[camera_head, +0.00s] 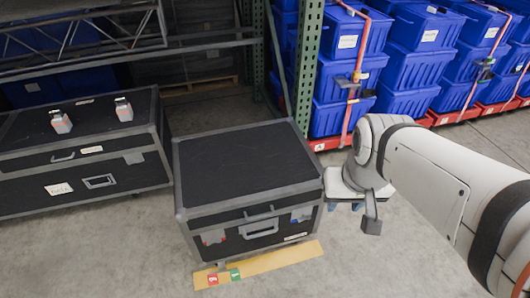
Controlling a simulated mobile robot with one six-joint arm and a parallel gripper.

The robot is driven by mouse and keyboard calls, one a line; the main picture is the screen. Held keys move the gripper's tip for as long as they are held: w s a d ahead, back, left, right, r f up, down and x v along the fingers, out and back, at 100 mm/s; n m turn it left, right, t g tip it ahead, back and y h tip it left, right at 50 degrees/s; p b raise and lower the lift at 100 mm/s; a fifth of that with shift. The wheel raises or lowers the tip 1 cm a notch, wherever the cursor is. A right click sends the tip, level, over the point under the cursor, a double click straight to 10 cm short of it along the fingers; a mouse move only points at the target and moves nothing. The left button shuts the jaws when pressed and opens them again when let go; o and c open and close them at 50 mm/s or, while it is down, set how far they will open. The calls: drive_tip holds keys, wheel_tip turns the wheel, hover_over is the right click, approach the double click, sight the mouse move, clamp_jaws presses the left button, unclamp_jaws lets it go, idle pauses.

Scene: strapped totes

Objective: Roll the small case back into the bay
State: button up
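The small case (245,158) stands upright on the floor in the middle of the view. It is black with grey metal edges, and its front has a handle, latches and a label. A yellow strip (272,262) with a red and a green tag lies on the floor along its front. My arm comes in from the right. My gripper (344,206) is low, just right of the case's front right corner, partly hidden by my wrist. Whether it touches the case is unclear. Its fingers show too little to tell open from shut. I cannot make out a clearly marked bay.
A larger black case (75,150) stands at left with two small grey-and-orange items on its lid. Behind are a green rack post (307,65) and a metal shelf. Strapped blue totes (415,65) on red bases fill the back right.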

drive_tip(key=shift+s+a, duration=0.1)
drive_tip(key=shift+a, duration=0.1)
drive_tip(key=w+a+f+m+g+y+b, duration=0.3)
drive_tip(key=a+f+m+b, duration=0.15)
drive_tip(key=f, duration=0.35)
drive_tip(key=w+a+f+m+g+y+b, duration=0.25)
drive_tip(key=a+f+m, duration=0.2)
drive_tip(key=f, duration=0.25)
drive_tip(key=m+t+y+b, duration=0.4)
drive_tip(key=m+y+b, duration=0.7)
drive_tip(key=m, duration=1.1)
approach(260, 234)
drive_tip(key=s+a+r+h, duration=0.1)
drive_tip(key=s+a+r, duration=0.2)
drive_tip(key=r, duration=0.5)
drive_tip(key=s+a+r, duration=0.3)
drive_tip(key=r, duration=0.5)
drive_tip(key=w+d+f+m+t+b, duration=0.1)
drive_tip(key=w+f+m+t+b, duration=0.15)
drive_tip(key=f+m, duration=0.5)
drive_tip(key=w+d+f+m+t+b, duration=0.15)
drive_tip(key=f+m+t, duration=0.3)
drive_tip(key=f, duration=0.55)
drive_tip(key=shift+g+h, duration=0.35)
drive_tip(key=shift+h, duration=0.1)
drive_tip(key=b+x, duration=0.2)
drive_tip(key=x, duration=0.5)
drive_tip(key=shift+s+r, duration=0.15)
clamp_jaws()
